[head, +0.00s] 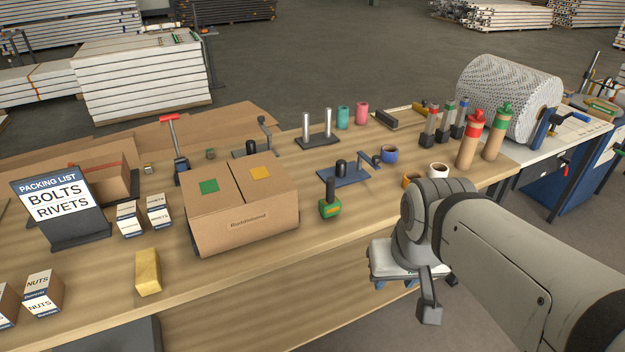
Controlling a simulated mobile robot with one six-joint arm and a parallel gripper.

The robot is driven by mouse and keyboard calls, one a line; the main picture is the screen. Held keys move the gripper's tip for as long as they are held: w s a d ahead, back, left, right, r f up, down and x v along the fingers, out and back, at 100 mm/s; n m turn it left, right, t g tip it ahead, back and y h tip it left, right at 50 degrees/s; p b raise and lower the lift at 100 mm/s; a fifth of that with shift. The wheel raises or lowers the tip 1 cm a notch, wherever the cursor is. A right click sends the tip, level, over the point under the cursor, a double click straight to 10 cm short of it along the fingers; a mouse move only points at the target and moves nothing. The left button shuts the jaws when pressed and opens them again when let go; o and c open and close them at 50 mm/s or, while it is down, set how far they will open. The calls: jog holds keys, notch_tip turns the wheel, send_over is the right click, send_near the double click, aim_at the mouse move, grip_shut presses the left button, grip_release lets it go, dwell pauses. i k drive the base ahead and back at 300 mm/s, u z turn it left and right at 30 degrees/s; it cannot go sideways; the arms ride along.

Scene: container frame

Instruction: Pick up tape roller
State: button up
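A small green tool with a dark upright handle (330,203) stands near the table's front edge, right of the cardboard box. It may be the tape roller, but I cannot be sure of this from the head view. A blue tool with a black post and side handle (343,172) lies behind it, and could also be the roller. My arm reaches in from the right, and my gripper (428,303) hangs low in front of the table edge, right of the green tool and apart from it. Its fingertips are not clear enough to show whether it is open or shut.
The cardboard box (240,228) stands left of the green tool. Blue (389,154) and white (438,170) rolls lie behind my arm. Red-capped (468,145) and green-capped (495,138) bottles stand farther right. A yellow block (147,272) is at the front left.

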aim_at(329, 206)
jog(key=u, duration=0.1)
jog(key=i, duration=1)
jog(key=u, duration=0.05)
